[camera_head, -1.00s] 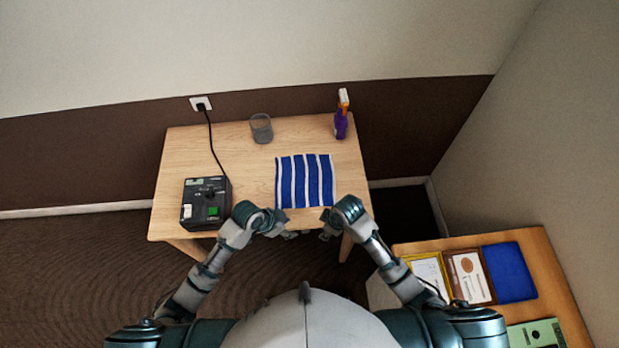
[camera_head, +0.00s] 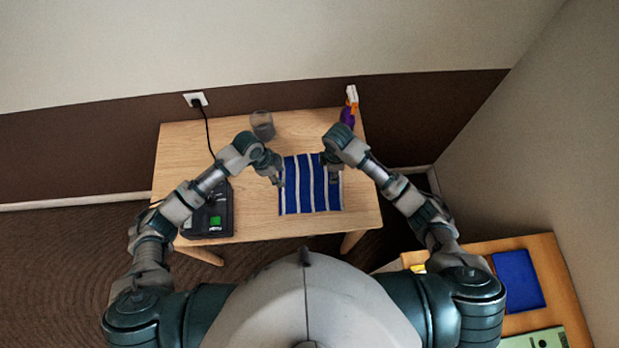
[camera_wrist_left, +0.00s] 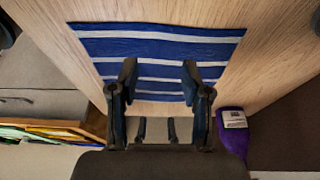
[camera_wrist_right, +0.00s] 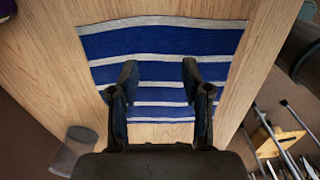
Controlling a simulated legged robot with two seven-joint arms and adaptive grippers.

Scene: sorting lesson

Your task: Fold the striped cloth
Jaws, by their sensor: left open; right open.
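The blue and white striped cloth (camera_head: 311,196) lies flat and spread out on the wooden table. It also shows in the left wrist view (camera_wrist_left: 160,48) and the right wrist view (camera_wrist_right: 160,42). My left gripper (camera_head: 278,181) is open at the cloth's left edge. In the left wrist view its two fingers (camera_wrist_left: 159,82) stand apart over the cloth, with nothing between them. My right gripper (camera_head: 333,176) is open over the cloth's right side. Its fingers (camera_wrist_right: 159,80) are also apart and empty. Whether either gripper touches the cloth, I cannot tell.
A black device with a green button (camera_head: 213,219) is at the table's left, partly behind my left arm, its cord running to a wall socket. A grey cup (camera_head: 262,124) and a purple spray bottle (camera_head: 348,114) stand at the back. A side table (camera_head: 563,290) is at right.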

